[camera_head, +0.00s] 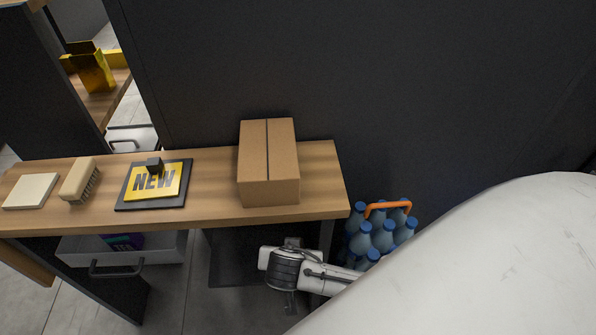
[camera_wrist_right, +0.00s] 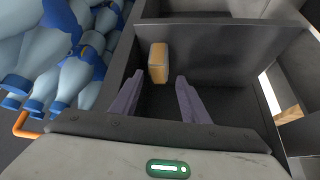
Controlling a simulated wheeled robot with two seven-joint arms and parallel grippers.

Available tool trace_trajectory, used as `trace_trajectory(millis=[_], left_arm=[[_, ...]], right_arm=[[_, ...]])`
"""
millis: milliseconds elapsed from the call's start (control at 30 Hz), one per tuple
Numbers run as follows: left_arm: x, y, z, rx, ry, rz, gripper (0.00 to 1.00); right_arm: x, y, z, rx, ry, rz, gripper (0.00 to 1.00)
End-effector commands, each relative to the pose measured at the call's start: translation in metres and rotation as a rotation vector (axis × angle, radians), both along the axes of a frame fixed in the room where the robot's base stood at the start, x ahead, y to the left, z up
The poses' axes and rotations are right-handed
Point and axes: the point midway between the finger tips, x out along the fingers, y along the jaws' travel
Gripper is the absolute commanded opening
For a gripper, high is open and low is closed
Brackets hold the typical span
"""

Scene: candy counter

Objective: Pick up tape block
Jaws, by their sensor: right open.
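A tan block with rounded edges (camera_wrist_right: 158,62), which looks like the tape block, stands in a dark compartment in the right wrist view. My right gripper (camera_wrist_right: 159,80) is open, its two fingers pointing toward the block. The block is beyond the fingertips, nearer the left one, and appears apart from them. In the head view my right arm comes in from the right and its hand (camera_head: 287,268) is low, in front of the counter. I cannot make out the block in the head view. My left gripper is not in view.
The wooden counter (camera_head: 215,209) holds a cardboard box (camera_head: 268,165), a NEW sign (camera_head: 155,182), a brush (camera_head: 78,180) and a pale square block (camera_head: 31,191). Several blue bottles (camera_head: 383,236) in an orange-handled carrier stand right of the counter. A drawer (camera_head: 160,250) is open below.

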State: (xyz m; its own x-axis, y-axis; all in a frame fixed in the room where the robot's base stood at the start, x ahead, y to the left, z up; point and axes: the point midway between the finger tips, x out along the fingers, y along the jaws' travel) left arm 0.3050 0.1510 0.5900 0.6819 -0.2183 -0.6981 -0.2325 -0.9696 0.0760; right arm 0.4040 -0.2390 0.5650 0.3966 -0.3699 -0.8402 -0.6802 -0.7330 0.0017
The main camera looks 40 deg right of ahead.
Motion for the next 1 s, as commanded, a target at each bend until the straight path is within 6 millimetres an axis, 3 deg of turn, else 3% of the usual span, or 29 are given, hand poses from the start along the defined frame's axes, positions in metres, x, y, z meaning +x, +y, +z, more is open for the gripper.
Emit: trace_trajectory(millis=[433,767,967,1000], left_arm=[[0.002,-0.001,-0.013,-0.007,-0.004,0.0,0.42],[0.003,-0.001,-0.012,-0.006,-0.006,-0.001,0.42],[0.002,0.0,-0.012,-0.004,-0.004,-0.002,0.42],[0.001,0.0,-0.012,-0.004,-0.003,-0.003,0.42]], right_arm=[[0.022,-0.024,-0.042,0.0,0.0,0.001,0.42],[0.025,-0.026,-0.048,0.003,0.001,0.002,0.42],[0.025,-0.026,-0.048,0.003,0.001,0.002,0.1],[0.025,-0.026,-0.048,0.003,0.001,0.002,0.08]])
